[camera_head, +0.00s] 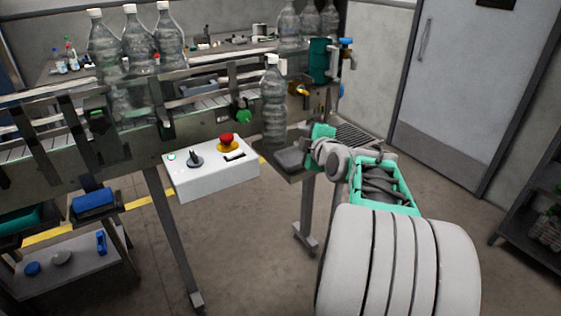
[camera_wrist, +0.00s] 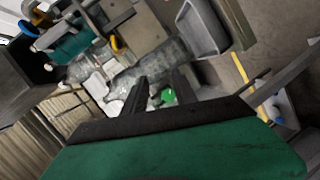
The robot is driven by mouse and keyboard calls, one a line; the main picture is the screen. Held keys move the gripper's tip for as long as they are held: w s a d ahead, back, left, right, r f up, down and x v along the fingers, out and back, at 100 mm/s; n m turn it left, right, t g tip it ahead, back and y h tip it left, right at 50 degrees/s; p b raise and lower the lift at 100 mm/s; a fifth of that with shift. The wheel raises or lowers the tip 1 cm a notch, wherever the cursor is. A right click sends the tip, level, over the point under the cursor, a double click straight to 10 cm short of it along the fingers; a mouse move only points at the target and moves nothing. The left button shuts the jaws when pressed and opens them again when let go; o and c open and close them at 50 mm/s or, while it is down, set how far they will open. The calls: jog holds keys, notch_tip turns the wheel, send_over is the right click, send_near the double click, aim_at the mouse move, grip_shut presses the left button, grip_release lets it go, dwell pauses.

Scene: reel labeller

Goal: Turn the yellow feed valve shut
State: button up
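The yellow valve handle (camera_head: 302,91) sits on the machine's right part, below and left of the green tank, in the head view. In the wrist view a small yellow piece (camera_wrist: 117,43), likely the same handle, shows above the fingers and left of centre. The fingertips are hard to make out there.
A clear bottle (camera_head: 273,105) stands close left of my gripper. A green tank (camera_head: 319,61) with a blue-handled tap (camera_head: 346,42) is above. A white control box (camera_head: 210,175) with a red button (camera_head: 227,139) is at lower left. Open floor lies right.

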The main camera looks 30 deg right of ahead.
jog(key=s+a+f+m+g+y+p, duration=0.1)
jog(key=a+f+m+g, duration=0.1)
jog(key=a, duration=0.8)
jog(key=shift+f+y, duration=0.4)
jog(key=shift+f, duration=0.1)
jog(key=shift+o, duration=0.3)
jog(key=shift+s+d, duration=0.1)
